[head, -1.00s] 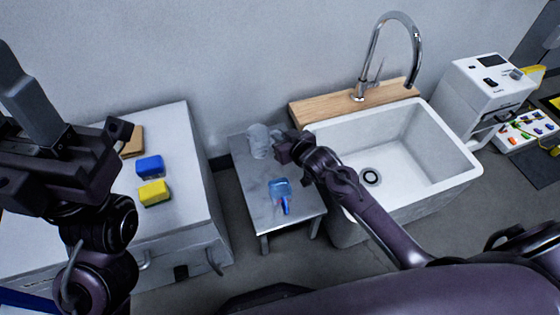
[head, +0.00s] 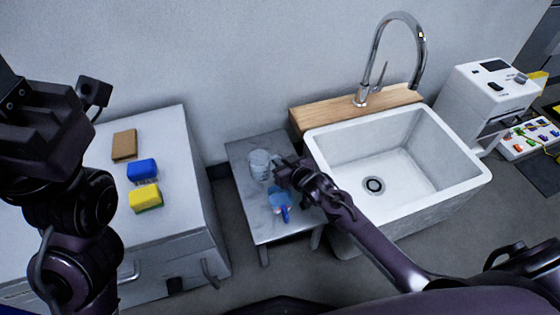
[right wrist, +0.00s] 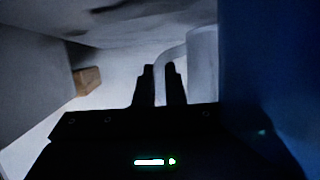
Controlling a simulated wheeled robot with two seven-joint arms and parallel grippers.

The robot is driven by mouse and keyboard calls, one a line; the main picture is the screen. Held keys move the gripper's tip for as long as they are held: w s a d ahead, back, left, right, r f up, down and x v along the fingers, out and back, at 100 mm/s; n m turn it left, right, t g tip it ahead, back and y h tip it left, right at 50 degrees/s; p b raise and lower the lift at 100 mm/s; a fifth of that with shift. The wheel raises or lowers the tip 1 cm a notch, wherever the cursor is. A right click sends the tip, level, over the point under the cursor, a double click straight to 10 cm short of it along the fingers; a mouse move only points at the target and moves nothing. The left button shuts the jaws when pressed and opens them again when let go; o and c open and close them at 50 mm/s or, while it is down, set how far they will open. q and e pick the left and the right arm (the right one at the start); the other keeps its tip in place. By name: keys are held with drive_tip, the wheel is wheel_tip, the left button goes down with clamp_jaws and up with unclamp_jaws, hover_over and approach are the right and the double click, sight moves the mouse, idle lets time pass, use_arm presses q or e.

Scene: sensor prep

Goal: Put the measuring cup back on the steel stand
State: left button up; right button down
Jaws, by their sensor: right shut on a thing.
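The clear measuring cup (head: 259,162) is upright at the back of the steel stand (head: 245,205); I cannot tell whether its base touches the top. My right gripper (head: 281,170) is at the cup's right side and shut on its handle. In the right wrist view the handle passes between the fingertips (right wrist: 161,75), and the pale cup body (right wrist: 203,60) is just to their right. My left gripper (head: 45,120) is at the left edge, away from the cup; its fingers are not clear enough to judge.
A blue see-through object (head: 280,200) sits on the stand in front of the cup, close to my right gripper. The white sink (head: 345,190) is right of the stand. The left cabinet carries a brown block (head: 124,145), a blue sponge (head: 142,170) and a yellow sponge (head: 145,197).

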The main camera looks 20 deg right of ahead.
drive_tip(key=c, duration=1.5)
unclamp_jaws()
drive_tip(key=shift+f, duration=0.1)
